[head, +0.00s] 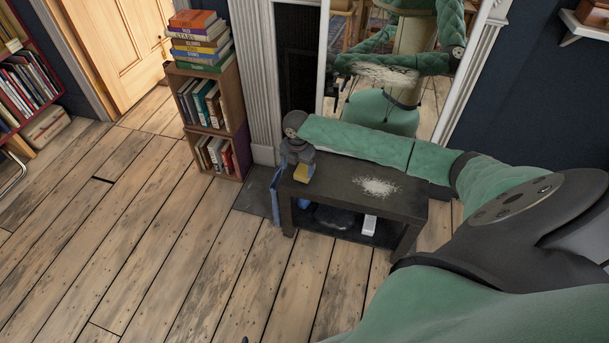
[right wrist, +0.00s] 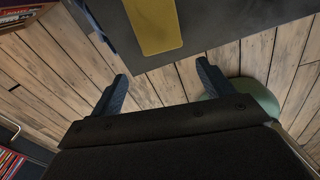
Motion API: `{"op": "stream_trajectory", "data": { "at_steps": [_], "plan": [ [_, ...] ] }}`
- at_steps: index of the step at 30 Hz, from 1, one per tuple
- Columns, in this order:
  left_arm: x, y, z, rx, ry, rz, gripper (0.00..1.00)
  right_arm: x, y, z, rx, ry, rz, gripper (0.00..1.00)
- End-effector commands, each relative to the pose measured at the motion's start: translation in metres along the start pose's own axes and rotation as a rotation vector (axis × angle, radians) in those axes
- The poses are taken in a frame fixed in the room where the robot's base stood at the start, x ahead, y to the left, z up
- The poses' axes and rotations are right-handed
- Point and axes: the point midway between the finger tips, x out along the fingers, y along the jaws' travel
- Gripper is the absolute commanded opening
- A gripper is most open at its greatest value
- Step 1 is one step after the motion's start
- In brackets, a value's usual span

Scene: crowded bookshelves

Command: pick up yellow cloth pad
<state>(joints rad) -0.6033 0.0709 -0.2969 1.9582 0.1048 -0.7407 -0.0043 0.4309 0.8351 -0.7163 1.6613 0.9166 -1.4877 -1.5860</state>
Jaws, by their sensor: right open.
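The yellow cloth pad (head: 302,174) lies on the left end of the dark low table's (head: 340,197) top. My right gripper (head: 298,162) is just above and beside it and hides part of it in the head view. In the right wrist view the flat yellow pad (right wrist: 155,25) shows near the top, cut off by the frame's edge. My right fingers (right wrist: 162,76) are spread apart with nothing between them, and the pad is beyond their tips. My left gripper is not in view.
A patch of white powder (head: 377,187) lies on the tabletop. A white item (head: 369,225) sits on the table's lower shelf, and a blue thing (head: 276,195) leans at its left side. A mirror (head: 430,105) stands behind. A book-filled crate stack (head: 208,128) is at left; the floor (head: 150,240) is clear.

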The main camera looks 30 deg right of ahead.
Motion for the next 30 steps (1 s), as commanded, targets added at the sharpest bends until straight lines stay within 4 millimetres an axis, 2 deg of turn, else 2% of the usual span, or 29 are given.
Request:
{"op": "stream_trajectory", "data": {
  "at_steps": [1,3,7,20,30],
  "plan": [
    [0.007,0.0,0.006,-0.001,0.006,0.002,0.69,-0.004,-0.001,0.018,-0.014,-0.008,-0.004,0.8],
    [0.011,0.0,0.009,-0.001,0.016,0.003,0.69,-0.01,-0.002,0.035,-0.035,-0.012,-0.008,0.8],
    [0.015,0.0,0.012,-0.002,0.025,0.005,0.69,-0.015,-0.005,0.051,-0.055,-0.015,-0.013,0.8],
    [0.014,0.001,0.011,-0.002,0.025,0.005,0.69,0.015,-0.005,0.052,-0.059,-0.013,-0.012,0.8],
    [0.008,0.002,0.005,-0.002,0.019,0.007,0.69,0.057,-0.005,0.051,-0.059,-0.014,-0.013,0.8]
  ]
}}
